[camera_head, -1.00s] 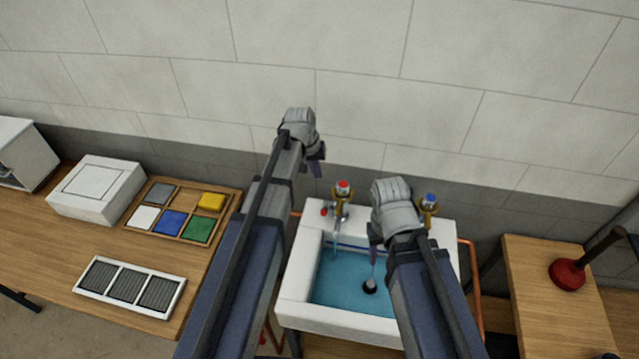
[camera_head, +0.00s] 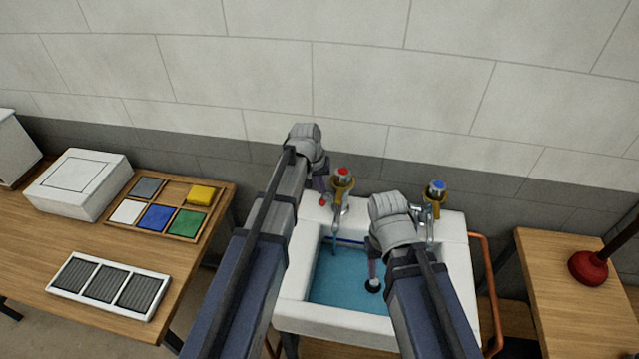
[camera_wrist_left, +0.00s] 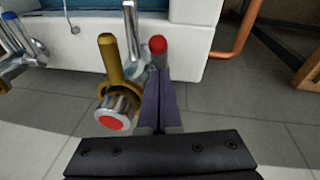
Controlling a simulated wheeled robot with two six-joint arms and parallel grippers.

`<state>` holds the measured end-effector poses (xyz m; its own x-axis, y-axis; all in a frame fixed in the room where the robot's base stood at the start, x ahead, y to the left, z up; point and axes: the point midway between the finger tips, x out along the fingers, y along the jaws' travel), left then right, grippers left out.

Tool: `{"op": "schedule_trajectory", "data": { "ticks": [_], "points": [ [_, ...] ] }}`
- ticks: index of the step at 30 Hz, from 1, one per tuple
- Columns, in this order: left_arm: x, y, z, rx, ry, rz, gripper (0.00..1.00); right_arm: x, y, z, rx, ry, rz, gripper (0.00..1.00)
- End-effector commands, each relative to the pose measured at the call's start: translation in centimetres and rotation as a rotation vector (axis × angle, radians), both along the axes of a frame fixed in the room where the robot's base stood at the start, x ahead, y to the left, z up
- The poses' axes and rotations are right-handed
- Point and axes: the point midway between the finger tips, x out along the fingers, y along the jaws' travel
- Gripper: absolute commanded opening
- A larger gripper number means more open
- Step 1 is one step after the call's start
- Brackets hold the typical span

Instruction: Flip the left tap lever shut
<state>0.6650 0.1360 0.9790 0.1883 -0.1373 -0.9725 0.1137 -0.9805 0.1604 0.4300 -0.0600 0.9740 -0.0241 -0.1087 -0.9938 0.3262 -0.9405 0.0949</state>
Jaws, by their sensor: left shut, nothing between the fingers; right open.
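The left tap (camera_head: 343,180) has a red cap and a brass-coloured body on the back rim of the white sink (camera_head: 291,290). A lever with a red knob (camera_head: 322,202) sticks out to its left. In the left wrist view the red knob (camera_wrist_left: 158,46) is just beyond my fingertips, and the red-capped tap (camera_wrist_left: 115,118) is to their left. My left gripper (camera_head: 322,185) is shut and empty beside the tap, close to the knob; I cannot tell whether it touches. My right gripper (camera_head: 374,256) is open over the basin, its fingers partly hidden by its wrist.
The blue-capped right tap (camera_head: 436,192) stands behind my right wrist. Blue water (camera_head: 335,282) and a dark round piece (camera_head: 373,286) show in the basin. A tiled wall (camera_head: 270,75) closes off the back. A copper pipe (camera_head: 492,285) runs along the sink's right side.

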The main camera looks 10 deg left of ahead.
Motion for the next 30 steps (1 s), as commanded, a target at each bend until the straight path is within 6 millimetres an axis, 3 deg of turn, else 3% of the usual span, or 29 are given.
{"op": "schedule_trajectory", "data": {
  "ticks": [15,30],
  "points": [
    [-0.6,-0.1,-0.7,0.0,-0.007,0.001,0.0,0.0,0.0,-0.7,0.0,0.0,0.0,0.5],
    [-2.1,-0.2,-1.9,-0.001,-0.147,0.001,0.0,0.0,0.0,-2.7,0.0,0.0,0.0,0.5]
  ]
}}
